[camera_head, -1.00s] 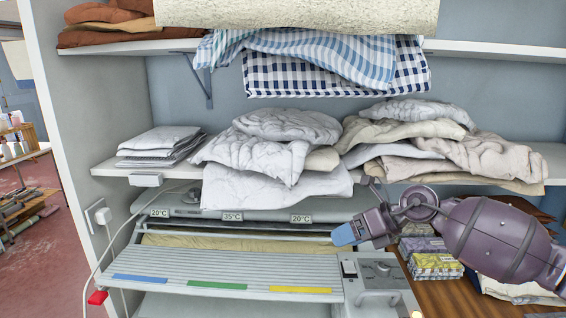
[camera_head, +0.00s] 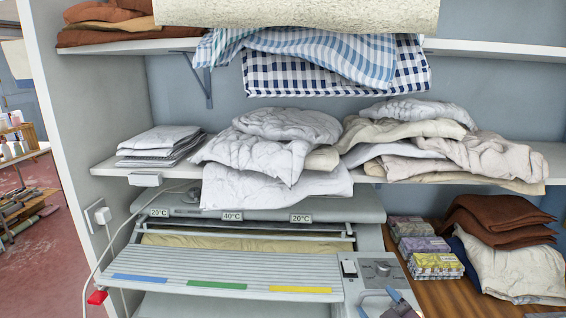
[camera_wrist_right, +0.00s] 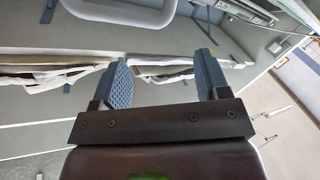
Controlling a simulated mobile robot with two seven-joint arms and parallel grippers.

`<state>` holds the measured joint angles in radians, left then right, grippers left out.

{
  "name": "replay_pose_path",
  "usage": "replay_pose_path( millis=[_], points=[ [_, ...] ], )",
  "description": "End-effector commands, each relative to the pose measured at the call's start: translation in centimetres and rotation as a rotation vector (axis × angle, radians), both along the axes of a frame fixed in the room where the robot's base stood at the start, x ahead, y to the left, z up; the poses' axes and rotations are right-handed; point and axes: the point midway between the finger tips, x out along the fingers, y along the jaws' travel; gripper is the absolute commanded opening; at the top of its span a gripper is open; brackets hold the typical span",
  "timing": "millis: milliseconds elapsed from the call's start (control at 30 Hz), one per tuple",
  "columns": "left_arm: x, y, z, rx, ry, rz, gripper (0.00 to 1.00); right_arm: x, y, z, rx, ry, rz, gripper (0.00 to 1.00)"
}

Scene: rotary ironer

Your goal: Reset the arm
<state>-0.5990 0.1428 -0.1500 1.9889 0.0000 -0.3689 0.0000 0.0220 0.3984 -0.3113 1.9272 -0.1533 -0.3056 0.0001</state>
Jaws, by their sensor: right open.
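My right gripper (camera_head: 386,304) is at the bottom edge of the head view, in front of the ironer's right-hand control panel; only its tip shows. In the right wrist view its two blue fingers (camera_wrist_right: 164,78) stand apart with nothing between them. The rotary ironer (camera_head: 215,262) is under the shelf, with blue, green and yellow strips on its front board. The panel knob (camera_head: 382,268) is clear of the gripper. My left gripper is out of view.
Crumpled white and beige linens (camera_head: 270,150) hang over the middle shelf edge (camera_head: 110,170).

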Motion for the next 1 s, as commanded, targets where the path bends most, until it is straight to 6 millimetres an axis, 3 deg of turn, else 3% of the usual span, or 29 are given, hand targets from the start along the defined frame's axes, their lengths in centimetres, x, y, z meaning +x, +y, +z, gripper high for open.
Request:
replay_pose_path(
  millis=[33,200,600,800,1000],
  points=[
    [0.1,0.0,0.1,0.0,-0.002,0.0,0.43,-1.6,-0.7,-2.0,0.054,0.065,-0.035,0.69],
    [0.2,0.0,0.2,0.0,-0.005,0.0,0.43,-6.8,-3.0,-7.5,0.206,0.24,-0.143,0.69],
    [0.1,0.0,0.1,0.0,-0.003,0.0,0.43,-20.5,-6.8,-17.3,0.347,0.499,-0.378,0.69],
    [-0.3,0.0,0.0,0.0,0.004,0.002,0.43,-23.6,-7.1,-19.0,0.349,0.553,-0.408,0.69],
    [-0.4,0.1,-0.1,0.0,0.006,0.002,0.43,-23.8,-7.1,-19.1,0.347,0.557,-0.41,0.69]
  ],
)
